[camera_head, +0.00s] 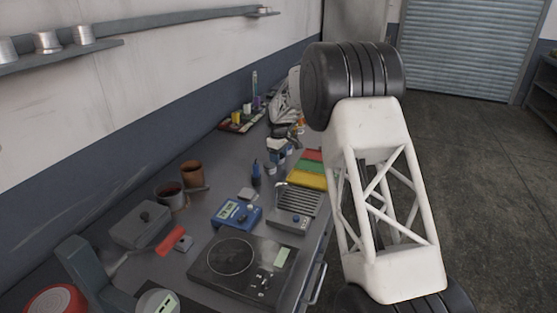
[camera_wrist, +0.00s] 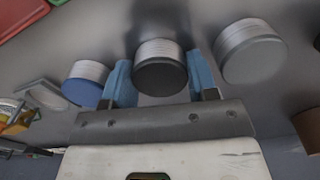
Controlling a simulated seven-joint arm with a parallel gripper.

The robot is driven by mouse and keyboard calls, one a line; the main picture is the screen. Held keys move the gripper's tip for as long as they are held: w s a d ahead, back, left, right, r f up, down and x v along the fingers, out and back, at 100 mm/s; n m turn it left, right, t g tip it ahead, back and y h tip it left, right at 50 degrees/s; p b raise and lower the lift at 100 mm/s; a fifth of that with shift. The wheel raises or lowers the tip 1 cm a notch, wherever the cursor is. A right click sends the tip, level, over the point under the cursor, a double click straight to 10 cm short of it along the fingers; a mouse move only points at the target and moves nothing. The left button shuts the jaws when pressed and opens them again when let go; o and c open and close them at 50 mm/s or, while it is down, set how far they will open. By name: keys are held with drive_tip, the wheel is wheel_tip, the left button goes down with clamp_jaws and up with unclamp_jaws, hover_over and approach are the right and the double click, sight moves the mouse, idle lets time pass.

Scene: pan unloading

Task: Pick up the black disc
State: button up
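The black disc (camera_wrist: 160,80) is a short cylinder with a black face and a ribbed silvery side. In the wrist view it sits between the two blue fingers of my gripper (camera_wrist: 160,77). One finger is on each side, with no clear gap to the disc. I cannot tell whether they press on it. A smaller blue-faced disc (camera_wrist: 82,95) lies to the left and a larger grey-faced disc (camera_wrist: 254,60) to the right, both outside the fingers. In the head view I cannot clearly make out the gripper or the black disc.
In the wrist view, a brown object (camera_wrist: 307,130) is at the right edge. In the head view, the long grey workbench (camera_head: 225,190) holds a scale (camera_head: 232,257), a blue meter (camera_head: 237,214), coloured bins (camera_head: 310,170) and a brown cup (camera_head: 192,175). Clear floor lies right.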

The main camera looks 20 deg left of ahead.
drive_tip(key=c, duration=0.5)
drive_tip(key=shift+o, duration=0.2)
drive_tip(key=shift+r, duration=0.1)
drive_tip(key=shift+r, duration=1.55)
drive_tip(key=shift+s+d+r, duration=0.1)
drive_tip(key=shift+s+r, duration=0.05)
drive_tip(key=shift+r, duration=0.05)
drive_tip(key=s+d, duration=0.2)
drive_tip(key=s, duration=0.2)
drive_tip(key=s+d+r, duration=0.1)
drive_tip(key=s+d, duration=0.2)
drive_tip(key=s, duration=0.1)
drive_tip(key=s+d, duration=0.3)
drive_tip(key=s, duration=0.2)
drive_tip(key=shift+s+d+r, duration=0.1)
drive_tip(key=shift+r, duration=0.05)
